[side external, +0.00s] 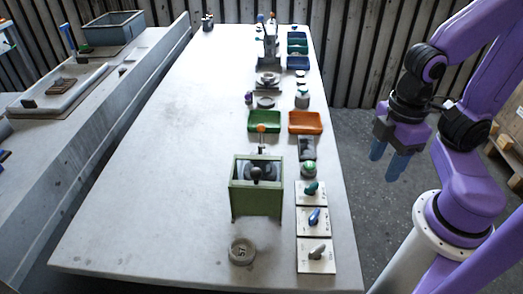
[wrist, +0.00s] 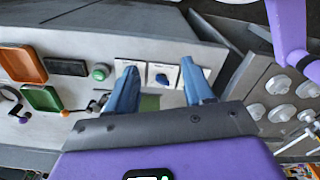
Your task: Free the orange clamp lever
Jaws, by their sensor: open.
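The orange clamp lever (side external: 261,129) shows as an orange knob on a short upright stem at the back of the green housing (side external: 256,203). The housing is an open-topped box with a dark round part inside. Whether the lever is clamped cannot be told. In the wrist view a small orange spot, probably the knob (wrist: 65,113), sits beside the green tray, and part of the green housing (wrist: 150,103) shows between the fingers. My gripper (side external: 388,161) is open and empty, off the table's right side, apart from the lever. Its blue fingers (wrist: 159,68) show in the wrist view.
A green tray (side external: 265,122) and an orange tray (side external: 305,122) lie behind the housing. A green button (side external: 309,169) and plates with teal, blue (side external: 314,217) and grey knobs line the right edge. A round grey part (side external: 242,252) lies in front. The table's left side is clear.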

